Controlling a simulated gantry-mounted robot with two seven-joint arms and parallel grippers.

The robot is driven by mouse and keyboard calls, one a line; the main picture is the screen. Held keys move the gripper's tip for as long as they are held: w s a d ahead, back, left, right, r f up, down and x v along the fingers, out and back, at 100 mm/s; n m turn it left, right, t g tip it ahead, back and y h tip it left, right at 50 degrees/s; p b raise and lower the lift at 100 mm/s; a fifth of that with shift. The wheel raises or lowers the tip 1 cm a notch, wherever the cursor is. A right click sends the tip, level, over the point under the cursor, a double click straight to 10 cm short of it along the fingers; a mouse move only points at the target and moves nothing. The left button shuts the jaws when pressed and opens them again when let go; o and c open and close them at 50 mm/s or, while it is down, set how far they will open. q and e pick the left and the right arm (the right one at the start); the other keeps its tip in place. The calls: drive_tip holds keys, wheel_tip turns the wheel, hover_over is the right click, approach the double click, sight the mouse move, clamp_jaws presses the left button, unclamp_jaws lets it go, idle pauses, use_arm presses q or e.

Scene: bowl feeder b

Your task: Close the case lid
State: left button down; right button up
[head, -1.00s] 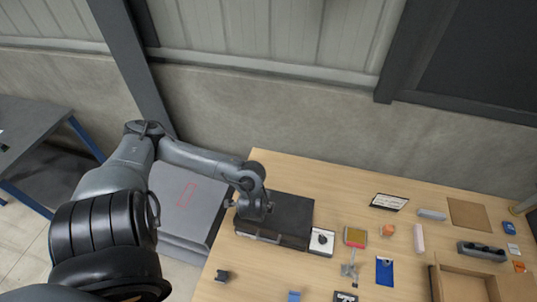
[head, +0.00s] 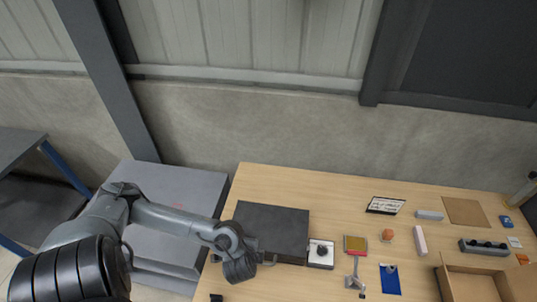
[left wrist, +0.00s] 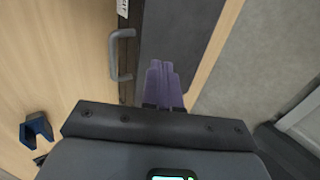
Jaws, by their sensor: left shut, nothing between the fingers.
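The dark case (head: 272,228) sits on the left part of the wooden table, and its lid looks flat and shut. Its grey handle (head: 268,260) is on the front side, and it shows in the left wrist view (left wrist: 122,55) as well. My left gripper (head: 240,272) is at the case's front left corner in the head view. Its purple fingers (left wrist: 163,82) are together and empty in the left wrist view, in front of the dark case surface (left wrist: 178,35). Whether the fingers touch the case I cannot tell. My right gripper is not in view.
A white box with a black knob (head: 320,253) stands right beside the case. A blue clip-like holder (left wrist: 37,130) is on the table near the handle side. Small parts and an open cardboard box (head: 470,285) lie to the right. A grey cabinet (head: 170,195) stands left.

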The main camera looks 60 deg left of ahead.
use_arm(q)
drive_tip(key=f+b, duration=0.2)
drive_tip(key=f, duration=0.1)
drive_tip(key=s+d+f+b, duration=0.1)
drive_tip(key=f+b, duration=0.2)
drive_tip(key=s+d+f+b, duration=0.1)
drive_tip(key=f+b, duration=0.2)
drive_tip(key=shift+d, duration=0.2)
drive_tip(key=shift+s+f+b, duration=0.2)
drive_tip(key=shift+f+b, duration=0.2)
drive_tip(key=shift+f, duration=0.1)
